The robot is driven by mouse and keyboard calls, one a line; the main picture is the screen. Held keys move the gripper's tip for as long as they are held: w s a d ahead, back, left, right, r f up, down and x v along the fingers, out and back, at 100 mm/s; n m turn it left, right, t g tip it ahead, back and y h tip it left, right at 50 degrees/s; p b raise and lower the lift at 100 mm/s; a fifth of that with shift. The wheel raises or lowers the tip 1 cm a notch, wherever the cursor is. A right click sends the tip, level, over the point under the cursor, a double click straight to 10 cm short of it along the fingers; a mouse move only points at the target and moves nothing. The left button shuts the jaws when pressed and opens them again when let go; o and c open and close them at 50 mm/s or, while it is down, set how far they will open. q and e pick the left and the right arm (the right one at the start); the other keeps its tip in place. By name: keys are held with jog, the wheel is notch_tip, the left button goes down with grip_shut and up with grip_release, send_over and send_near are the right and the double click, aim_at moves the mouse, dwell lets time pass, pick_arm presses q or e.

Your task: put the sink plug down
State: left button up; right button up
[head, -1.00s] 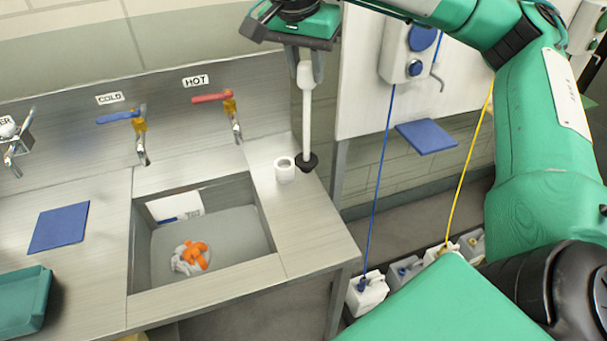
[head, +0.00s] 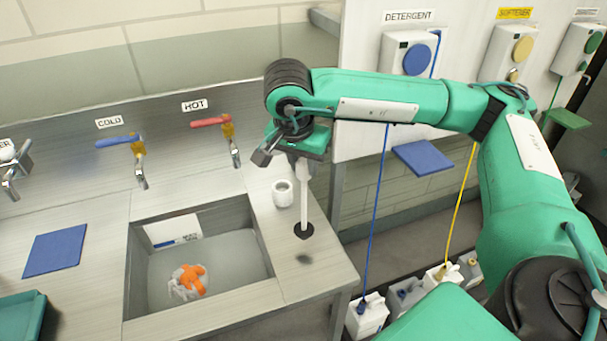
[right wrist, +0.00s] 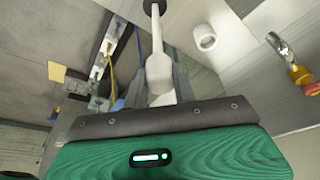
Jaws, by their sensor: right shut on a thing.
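The sink plug is a white rod (head: 304,200) with a black disc at its lower end. It hangs upright over the steel counter, to the right of the sink. A dark shadow lies on the counter below the disc, apart from it, so it appears to be held a little above the surface. My right gripper (head: 303,166) is shut on the rod's thick upper end. The right wrist view also shows the plug (right wrist: 157,42) between the fingers. My left gripper is not in view.
A white hollow cylinder (head: 282,193) stands on the counter just left of the plug. The sink (head: 200,215) holds cloudy water and an orange-and-white item. A blue pad (head: 56,250) and teal tray (head: 20,316) lie left. The counter's front right corner is clear.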

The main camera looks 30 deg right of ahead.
aim_at(303, 178)
notch_tip(303, 178, down, 4)
jog(key=shift+r+p, duration=0.25)
jog(key=shift+p, duration=0.2)
jog(key=shift+f, duration=0.2)
jog(key=shift+f+b, duration=0.2)
jog(key=shift+b, duration=0.15)
jog(key=o, duration=1)
jog(key=shift+r, duration=0.1)
jog(key=shift+o, duration=0.2)
